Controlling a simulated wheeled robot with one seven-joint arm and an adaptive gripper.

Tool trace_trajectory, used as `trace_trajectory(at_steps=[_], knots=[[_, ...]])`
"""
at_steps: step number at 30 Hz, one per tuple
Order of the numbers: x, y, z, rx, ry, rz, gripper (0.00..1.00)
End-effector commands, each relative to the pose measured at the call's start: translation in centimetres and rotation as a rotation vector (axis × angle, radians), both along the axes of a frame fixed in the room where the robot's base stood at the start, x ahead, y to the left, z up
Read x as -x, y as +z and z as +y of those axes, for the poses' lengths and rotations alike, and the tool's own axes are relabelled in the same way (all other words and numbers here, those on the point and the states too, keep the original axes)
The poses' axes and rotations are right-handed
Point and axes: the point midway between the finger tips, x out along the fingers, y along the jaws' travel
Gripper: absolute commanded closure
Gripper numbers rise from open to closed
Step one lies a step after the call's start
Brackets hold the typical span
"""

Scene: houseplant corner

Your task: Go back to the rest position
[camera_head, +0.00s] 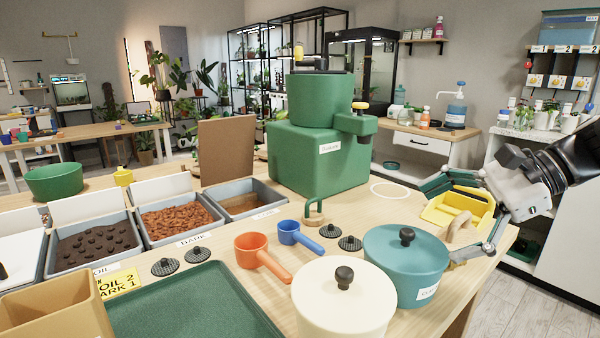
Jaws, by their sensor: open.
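My gripper (443,224) is at the right of the head view, reaching in from the right edge above the table's right end. Its two fingers are spread wide apart. A tan wooden loop-shaped piece (461,230) shows between the fingers in the picture; I cannot tell if a finger touches it. A yellow tray (438,214) lies just behind, partly covered by the gripper. The lower fingertip appears close to the right side of a teal lidded pot (400,280). No held object shows.
A cream lidded pot (340,310) stands at the front. A red scoop (255,250) and a blue scoop (292,232) lie left of the teal pot. A large green machine (315,165) stands behind. Bins with soil (95,245) and bark (178,218) are at left.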

Motion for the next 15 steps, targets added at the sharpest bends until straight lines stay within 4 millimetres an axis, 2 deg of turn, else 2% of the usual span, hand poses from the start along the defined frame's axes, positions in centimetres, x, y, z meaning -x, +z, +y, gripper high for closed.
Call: trace_trajectory(at_steps=[1,6,10,15], knots=[[2.0,0.0,2.0,0.066,0.079,-0.019,0.05],[9.3,-1.2,6.2,0.291,0.353,-0.086,0.05],[15.0,-2.5,7.6,0.460,0.574,-0.151,0.05],[21.0,-4.5,7.3,0.650,0.831,-0.237,0.05]])
